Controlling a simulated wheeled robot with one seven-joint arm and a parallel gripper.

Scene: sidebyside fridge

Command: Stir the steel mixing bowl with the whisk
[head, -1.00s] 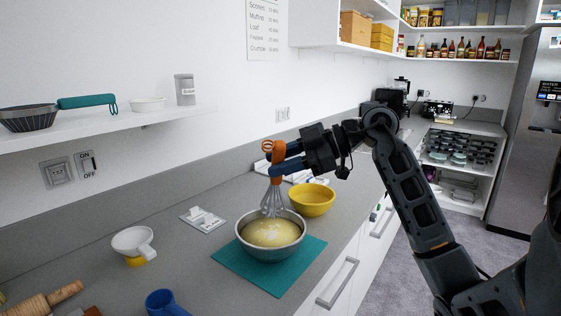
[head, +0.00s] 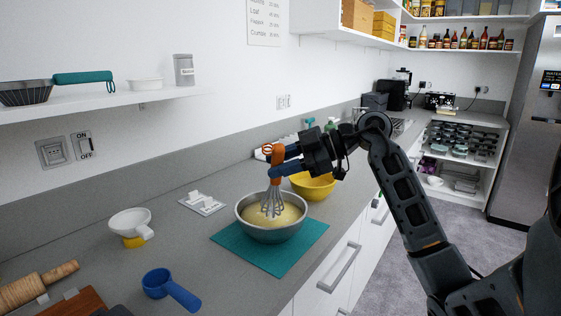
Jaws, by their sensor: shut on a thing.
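The steel mixing bowl (head: 281,234) stands on a teal mat (head: 237,249) on the counter and holds pale yellow batter (head: 288,216). My gripper (head: 274,167) is shut on the orange handle of the whisk (head: 272,202), above the bowl. The whisk is about upright, with its wires down inside the bowl. The lower ends of the wires reach the batter; how deep they go I cannot tell.
A yellow bowl (head: 313,187) stands just behind the steel bowl, close to my gripper. A shelf (head: 100,104) is on the wall.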

